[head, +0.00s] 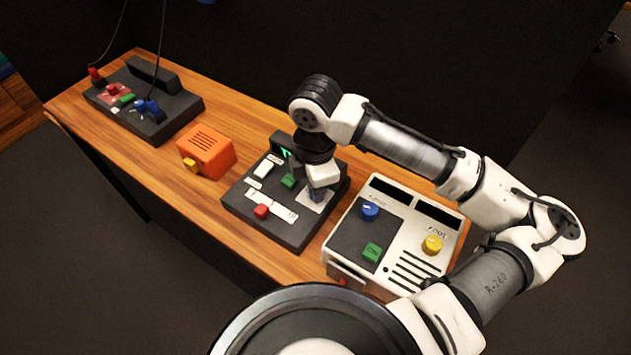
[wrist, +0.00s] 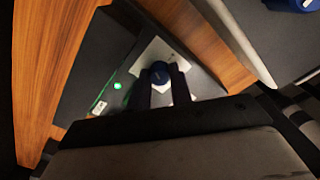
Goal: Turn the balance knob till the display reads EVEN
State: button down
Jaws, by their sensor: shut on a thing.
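A dark panel (head: 244,207) stands on the wooden bench in the head view. My gripper (head: 317,190) points down over its right side.
An orange box (head: 207,152) stands left, with another dark panel (head: 180,105) beyond.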

jog(key=shift+m, duration=0.9)
jog(key=c, duration=1.3)
grip_release()
jog(key=shift+o, duration=0.2)
notch_tip(320, 180, up, 14)
jog(key=shift+f, duration=0.1)
